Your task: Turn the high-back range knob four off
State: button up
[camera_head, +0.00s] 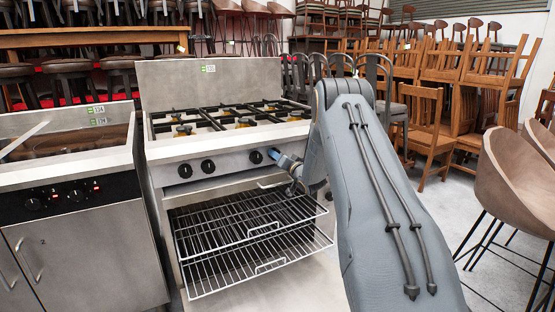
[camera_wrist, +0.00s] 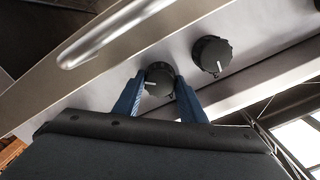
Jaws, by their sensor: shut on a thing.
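The high-back range (camera_head: 215,90) stands in the middle of the head view, with black knobs along its front panel. My gripper (camera_head: 275,155) is at the right-hand knob of those I can see, and hides most of it. In the wrist view, my gripper (camera_wrist: 159,84) has a blue finger on each side of a black knob (camera_wrist: 157,75) and is shut on it. A white pointer line on this knob lies nearly sideways in the picture. A neighbouring knob (camera_wrist: 211,55) is free, with its white line slanted; it also shows in the head view (camera_head: 255,157).
Below the panel is an open oven space with wire racks (camera_head: 245,240) sticking out. A metal handle (camera_wrist: 110,32) passes close to the gripped knob. A steel fryer unit (camera_head: 75,225) stands left. Stacked wooden chairs and brown stools (camera_head: 515,165) fill the right.

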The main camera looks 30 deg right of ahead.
jog(key=n, duration=0.3)
jog(key=shift+n+b, duration=0.4)
jog(key=n+b, duration=0.1)
jog(key=n, duration=0.2)
jog(key=shift+f+n, duration=0.1)
jog(key=shift+n, duration=0.2)
jog(key=n+b, duration=0.1)
jog(key=n, duration=0.2)
jog(key=shift+n, duration=0.3)
jog(key=n+b, duration=0.1)
jog(key=n, duration=0.2)
jog(key=shift+n, duration=0.3)
jog(key=n+b, duration=0.3)
jog(key=n, duration=0.2)
jog(key=shift+n, duration=0.3)
jog(key=n+b, duration=0.2)
jog(key=n, duration=0.2)
jog(key=shift+n, duration=0.4)
jog(key=shift+n+b, duration=0.3)
jog(key=shift+b, duration=0.05)
